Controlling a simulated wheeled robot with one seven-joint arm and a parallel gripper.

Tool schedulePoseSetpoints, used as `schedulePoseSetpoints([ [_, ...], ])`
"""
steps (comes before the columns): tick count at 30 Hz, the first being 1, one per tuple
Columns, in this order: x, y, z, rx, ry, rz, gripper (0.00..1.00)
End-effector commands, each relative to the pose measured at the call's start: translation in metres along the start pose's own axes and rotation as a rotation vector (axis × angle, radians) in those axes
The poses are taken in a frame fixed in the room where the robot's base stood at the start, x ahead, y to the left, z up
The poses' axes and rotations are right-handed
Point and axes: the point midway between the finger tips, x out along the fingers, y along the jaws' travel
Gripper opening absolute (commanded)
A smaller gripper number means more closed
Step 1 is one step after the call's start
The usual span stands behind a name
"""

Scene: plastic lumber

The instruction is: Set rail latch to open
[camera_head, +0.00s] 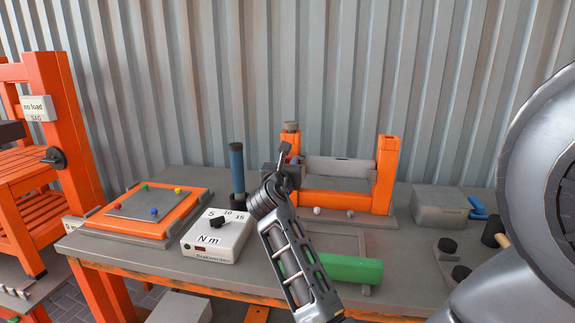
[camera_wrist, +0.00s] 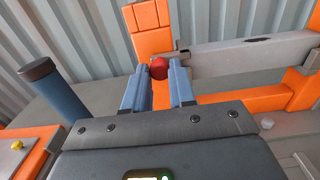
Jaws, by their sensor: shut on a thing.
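The orange frame (camera_head: 384,178) stands on the bench with a grey rail (camera_head: 340,169) across it. The frame (camera_wrist: 149,22) and the rail (camera_wrist: 240,52) also show in the wrist view. A red knob (camera_wrist: 158,69) sits by the frame's left post, at the rail's left end. It appears to be the latch's grip; the rest of the latch is not clear. My gripper (camera_wrist: 158,78) is shut on the red knob, with one blue-grey fingertip on each side. In the head view my gripper (camera_head: 284,158) reaches the left post and mostly hides the knob.
A blue cylinder (camera_head: 237,168) with a dark cap stands left of my gripper. A grey box (camera_head: 440,207) stands to the right.

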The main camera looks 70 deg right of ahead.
Motion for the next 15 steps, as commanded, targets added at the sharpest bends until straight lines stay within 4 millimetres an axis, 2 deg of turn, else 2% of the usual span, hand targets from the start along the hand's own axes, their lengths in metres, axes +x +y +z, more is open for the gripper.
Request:
schedulePoseSetpoints([
  [11,0.0,0.001,0.0,0.0,0.0,0.001,0.0],
  [15,0.0,0.015,0.003,0.0,0.001,0.004,0.0],
])
